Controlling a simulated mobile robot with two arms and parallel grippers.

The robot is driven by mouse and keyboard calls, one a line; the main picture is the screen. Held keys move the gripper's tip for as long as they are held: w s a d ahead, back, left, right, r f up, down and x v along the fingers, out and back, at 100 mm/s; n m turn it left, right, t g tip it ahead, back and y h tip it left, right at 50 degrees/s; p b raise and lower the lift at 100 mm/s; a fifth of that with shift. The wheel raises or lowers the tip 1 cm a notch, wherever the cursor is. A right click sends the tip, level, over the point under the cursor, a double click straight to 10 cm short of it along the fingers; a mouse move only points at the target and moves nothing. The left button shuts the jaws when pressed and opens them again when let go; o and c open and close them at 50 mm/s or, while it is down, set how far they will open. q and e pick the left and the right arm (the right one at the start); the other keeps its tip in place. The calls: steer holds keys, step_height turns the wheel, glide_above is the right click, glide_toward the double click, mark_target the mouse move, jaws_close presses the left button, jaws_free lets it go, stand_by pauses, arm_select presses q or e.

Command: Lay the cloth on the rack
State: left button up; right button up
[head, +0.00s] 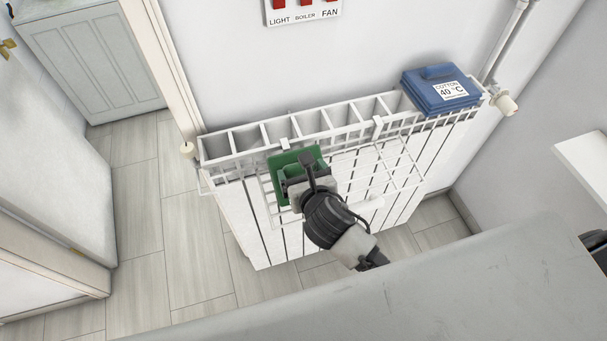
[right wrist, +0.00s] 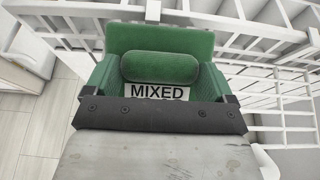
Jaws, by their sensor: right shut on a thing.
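A green cloth (head: 283,161) with a thick roll on it shows in the head view at the left end of the white wire rack (head: 405,172). The rack hangs on the front of the radiator. My right gripper (head: 307,181) is shut on the green cloth, seen from above. In the right wrist view the cloth (right wrist: 160,67) fills the middle, with a "MIXED" label under its roll. Rack bars (right wrist: 265,45) show behind and to the right of it. I cannot tell whether the cloth touches the rack. My left gripper is not in view.
A blue folded cloth (head: 433,98) labelled "COTTON 40 °C" lies on the right end of the radiator (head: 245,142). A valve (head: 506,104) and pipe stand to its right. A grey surface (head: 470,285) fills the lower right. The right part of the rack is bare.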

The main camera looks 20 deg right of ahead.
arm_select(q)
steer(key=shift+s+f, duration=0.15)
arm_select(e)
steer(key=shift+s+f, duration=0.25)
steer(key=shift+f, duration=0.8)
steer(key=o, duration=1.2)
steer(key=shift+o, duration=0.2)
steer(key=shift+s, duration=0.3)
steer(key=shift+s+r, duration=0.2)
steer(key=shift+s, duration=0.1)
steer(key=v, duration=0.3)
steer(key=shift+d+r+b, duration=0.1)
steer(key=shift+r+b, duration=0.1)
steer(key=shift+b, duration=0.15)
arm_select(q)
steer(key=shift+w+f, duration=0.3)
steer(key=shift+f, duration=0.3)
arm_select(e)
steer(key=v, duration=0.6)
steer(key=shift+r, duration=0.25)
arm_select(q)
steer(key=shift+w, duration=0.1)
arm_select(e)
steer(key=shift+d, duration=0.1)
